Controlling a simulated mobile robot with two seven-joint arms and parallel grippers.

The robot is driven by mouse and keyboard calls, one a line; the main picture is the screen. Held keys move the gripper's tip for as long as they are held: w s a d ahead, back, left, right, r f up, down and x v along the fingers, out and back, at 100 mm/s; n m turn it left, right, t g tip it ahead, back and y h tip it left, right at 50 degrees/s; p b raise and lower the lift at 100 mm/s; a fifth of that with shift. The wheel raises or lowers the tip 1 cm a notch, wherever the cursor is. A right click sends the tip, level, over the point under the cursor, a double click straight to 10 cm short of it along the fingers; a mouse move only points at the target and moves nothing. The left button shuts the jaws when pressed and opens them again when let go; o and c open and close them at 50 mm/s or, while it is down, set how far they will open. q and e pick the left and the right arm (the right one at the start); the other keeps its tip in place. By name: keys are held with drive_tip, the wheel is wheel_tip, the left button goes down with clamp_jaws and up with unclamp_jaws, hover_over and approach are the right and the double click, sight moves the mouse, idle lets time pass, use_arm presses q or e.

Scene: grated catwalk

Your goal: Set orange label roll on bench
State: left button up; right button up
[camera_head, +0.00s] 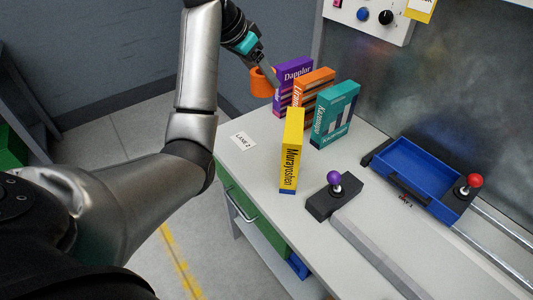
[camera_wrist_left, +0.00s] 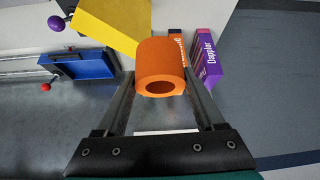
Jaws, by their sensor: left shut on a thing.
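The orange label roll (camera_head: 261,85) is held in the air at the far left corner of the bench (camera_head: 236,161), left of the purple box. My left gripper (camera_head: 270,76) comes down from above and is shut on it. In the left wrist view the roll (camera_wrist_left: 160,58) sits between the two fingers of the gripper (camera_wrist_left: 160,78), its round hole facing the camera. I cannot tell its exact height over the bench. My right gripper is out of view.
Close by stand a purple box (camera_head: 294,75), an orange box (camera_head: 318,82), a teal box (camera_head: 335,114) and a yellow box (camera_head: 291,150). A "LANE 2" label (camera_head: 243,141) lies near the left edge. A purple-knobbed lever (camera_head: 334,188) and a blue tray (camera_head: 413,171) are further right.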

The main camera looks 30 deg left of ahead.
sight(256, 88)
use_arm(q)
drive_tip(key=shift+n+y, duration=0.4)
drive_tip(key=shift+n, duration=0.2)
drive_tip(key=f, duration=0.1)
drive_tip(key=a+f, duration=0.1)
drive_tip(key=f, duration=0.1)
drive_tip(key=a+f, duration=0.1)
drive_tip(key=f, duration=0.1)
drive_tip(key=shift+w+a, duration=0.1)
drive_tip(key=shift+w, duration=0.3)
wheel_tip(256, 88, down, 16)
drive_tip(key=b, duration=0.4)
drive_tip(key=shift+r, duration=0.1)
wheel_tip(256, 88, down, 4)
drive_tip(key=shift+f+b, duration=0.2)
drive_tip(key=shift+b, duration=0.55)
drive_tip(key=shift+f, duration=0.25)
drive_tip(key=shift+r, duration=0.1)
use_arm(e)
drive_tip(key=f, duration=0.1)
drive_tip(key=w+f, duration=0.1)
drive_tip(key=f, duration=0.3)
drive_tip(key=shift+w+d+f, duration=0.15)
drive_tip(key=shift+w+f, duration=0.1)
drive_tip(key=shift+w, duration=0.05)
use_arm(q)
drive_tip(key=o, duration=1.3)
drive_tip(key=shift+f, duration=0.2)
drive_tip(key=shift+o, duration=0.5)
